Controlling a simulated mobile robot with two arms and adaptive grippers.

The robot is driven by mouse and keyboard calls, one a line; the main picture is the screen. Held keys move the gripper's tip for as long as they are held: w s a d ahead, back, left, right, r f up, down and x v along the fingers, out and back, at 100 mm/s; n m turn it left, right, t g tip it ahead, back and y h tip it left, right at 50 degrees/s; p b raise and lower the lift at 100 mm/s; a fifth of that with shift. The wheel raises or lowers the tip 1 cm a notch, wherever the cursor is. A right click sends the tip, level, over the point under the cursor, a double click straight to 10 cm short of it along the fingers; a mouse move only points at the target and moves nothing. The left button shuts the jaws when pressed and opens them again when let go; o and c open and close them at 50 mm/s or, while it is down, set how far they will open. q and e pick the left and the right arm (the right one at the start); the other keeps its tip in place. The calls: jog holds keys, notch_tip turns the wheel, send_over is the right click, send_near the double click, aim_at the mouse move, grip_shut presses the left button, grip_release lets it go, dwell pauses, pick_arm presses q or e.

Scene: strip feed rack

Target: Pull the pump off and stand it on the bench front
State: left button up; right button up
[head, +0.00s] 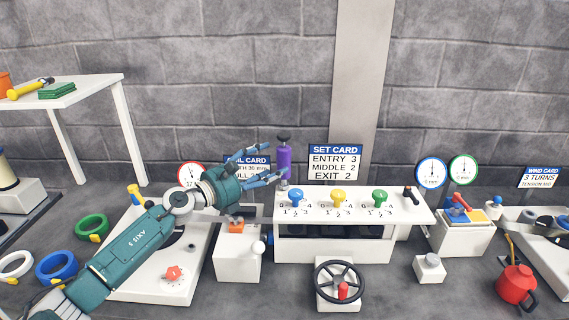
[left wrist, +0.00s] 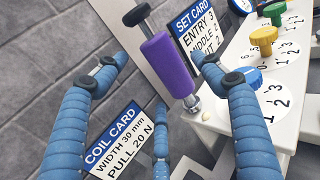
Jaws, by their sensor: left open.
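The pump (head: 284,160) is a purple cylinder with a dark handle on top and a silver foot. It stands upright at the left end of the white rack (head: 335,249), by the blue knob. My left gripper (head: 274,161) is open, its blue fingers reaching toward the pump from the left. In the left wrist view the purple pump (left wrist: 169,66) shows beyond and between the spread fingers (left wrist: 162,72), with no clear contact. Its silver foot (left wrist: 192,103) is by the rack's edge. My right gripper is not in view.
The set card (head: 335,162) stands behind the rack, and the coil card (head: 247,163) is partly hidden by my fingers. A white box with an orange part (head: 238,262) and a black handwheel (head: 341,283) stand in front.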

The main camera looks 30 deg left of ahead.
aim_at(279, 159)
pick_arm(q)
jog(key=p+x, duration=0.2)
jog(key=x, duration=0.2)
jog(key=shift+w+d+r, duration=0.1)
jog(key=shift+w+r, duration=0.05)
jog(key=shift+w+d, duration=0.1)
jog(key=shift+w, duration=0.3)
jog(key=c, duration=1.5)
jog(key=shift+c, duration=0.4)
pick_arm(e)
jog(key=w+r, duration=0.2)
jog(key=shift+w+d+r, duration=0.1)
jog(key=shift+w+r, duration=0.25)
pick_arm(q)
notch_tip(279, 159, up, 20)
jog(key=p, duration=0.5)
jog(key=shift+p, duration=0.35)
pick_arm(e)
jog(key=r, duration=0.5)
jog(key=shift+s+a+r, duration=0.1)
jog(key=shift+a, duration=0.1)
